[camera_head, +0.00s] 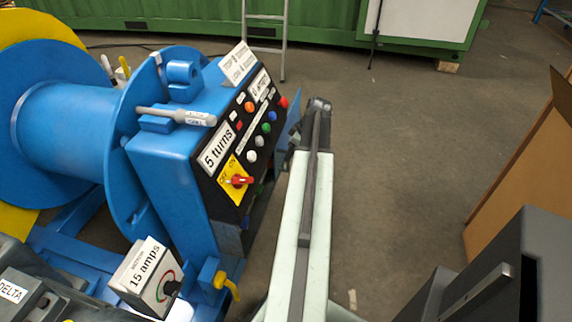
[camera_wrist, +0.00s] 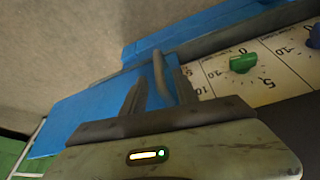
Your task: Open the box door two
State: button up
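The box door (camera_wrist: 95,110) is a blue flat panel in the wrist view, standing swung out from its box. A grey curved handle (camera_wrist: 160,75) is on it. Inside the box, a white scale panel (camera_wrist: 225,75) with a green knob (camera_wrist: 243,62) shows. My gripper (camera_wrist: 160,90) has its dark fingers apart, with the handle between or just beyond them; contact is unclear. In the head view, my gripper (camera_head: 318,104) is at the machine's right side, and a sliver of blue door (camera_head: 291,122) shows beside it. The fingertips are too small to make out there.
The blue machine (camera_head: 170,170) with its button panel and red switch (camera_head: 240,180) stands left of my arm. A yellow lever (camera_head: 228,286) juts out low. A brown board (camera_head: 535,170) and dark cabinet (camera_head: 500,285) stand at right. The floor between is clear.

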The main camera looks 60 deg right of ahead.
jog(key=b+x, duration=0.5)
jog(key=x, duration=0.2)
jog(key=shift+s+b, duration=0.1)
jog(key=shift+b, duration=0.25)
jog(key=shift+r, duration=0.1)
grip_shut()
dwell(0.8)
